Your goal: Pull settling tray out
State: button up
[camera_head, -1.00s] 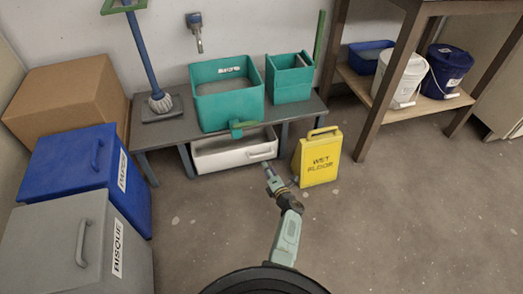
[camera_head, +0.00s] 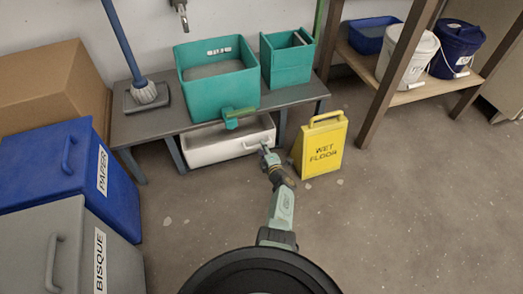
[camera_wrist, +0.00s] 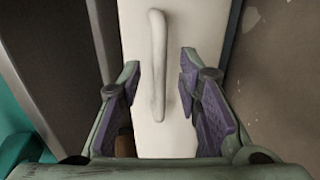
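The settling tray (camera_head: 208,154) is a white, shallow box under the grey bench, below the green basin. Its front faces me and carries a white bar handle (camera_head: 252,144). My gripper (camera_head: 268,155) is at the right part of the tray's front, near the handle. In the wrist view, my gripper (camera_wrist: 160,95) is open, with one purple-padded finger on each side of the handle (camera_wrist: 157,65). Gaps show between both pads and the handle, so it is not gripped. The tray's white front (camera_wrist: 135,40) fills the middle of that view.
A yellow wet floor sign (camera_head: 320,146) stands just right of the tray. The bench (camera_head: 150,125) has legs on both sides of the tray. A green tap (camera_head: 238,117) juts out above it. Blue and grey bins stand at left. The floor in front is mostly clear.

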jog(key=shift+b+x, duration=0.9)
jog(key=shift+x, duration=0.6)
jog(key=shift+c, duration=0.3)
grip_shut()
